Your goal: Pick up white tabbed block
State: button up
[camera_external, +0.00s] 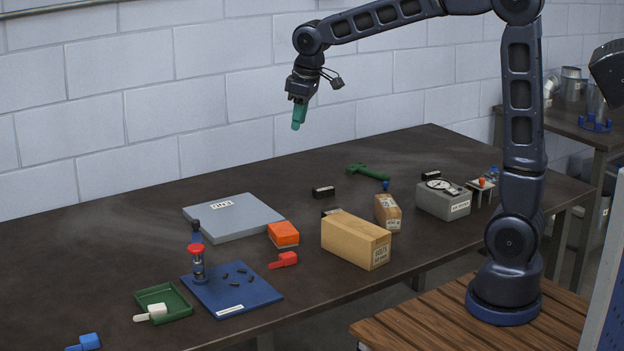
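The white tabbed block (156,311) rests in a small green tray (178,293) at the front left of the table. Its tab points left and reaches over the tray's front-left rim. My gripper (298,124) hangs high above the back of the table, pointing down, far to the upper right of the white block. Its teal end shows as one narrow shape, so I cannot tell whether the fingers are open or shut, or whether they hold anything.
A blue mat (245,298) with a red-topped plunger device (197,262) lies right of the tray. A blue tabbed block (84,342) and a red one (284,260) are nearby. Boxes (352,240) stand towards the right. The table's back left is clear.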

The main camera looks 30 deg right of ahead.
jog(key=w+a+f+n, duration=0.1)
jog(key=a+f, duration=0.2)
jog(key=a, duration=0.4)
jog(key=w+a+f+n, duration=0.1)
jog(key=w+a+f, duration=0.1)
jog(key=a, duration=0.5)
jog(key=n+g, duration=0.2)
jog(key=n, duration=0.4)
send_over(155, 307)
notch_tip(155, 307, down, 21)
jog(key=shift+h, duration=0.4)
jog(key=shift+w+f, duration=0.1)
jog(key=shift+f, duration=5.1)
jog(key=c, duration=0.6)
jog(key=shift+c, duration=0.2)
jog(key=shift+r, duration=0.15)
